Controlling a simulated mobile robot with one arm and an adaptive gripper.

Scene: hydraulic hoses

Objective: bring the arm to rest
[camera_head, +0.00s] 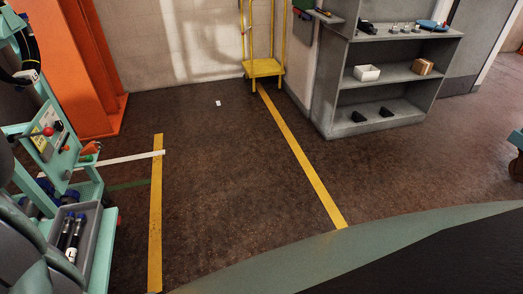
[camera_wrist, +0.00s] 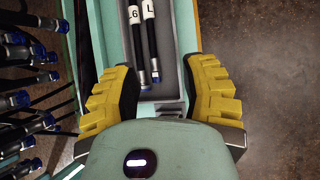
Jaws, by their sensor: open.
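My gripper (camera_wrist: 158,100) shows in the wrist view with its two yellow-and-black fingers spread wide apart and nothing between them. Beyond the fingertips is a grey tray (camera_wrist: 185,38) with two black hoses (camera_wrist: 150,42) in it, bearing white labels, one of which reads "L". The same tray (camera_head: 93,242) shows at the lower left of the head view, on the teal cart. The gripper itself does not show clearly in the head view. I cannot tell the exact gap between fingers and tray.
The teal cart (camera_head: 90,188) stands at the left. Several blue-capped hoses (camera_wrist: 28,75) hang left of my gripper. A grey shelf (camera_head: 392,75) and a yellow trolley (camera_head: 263,67) stand at the back. The brown floor (camera_head: 230,170) between the yellow lines is clear except for a small white piece.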

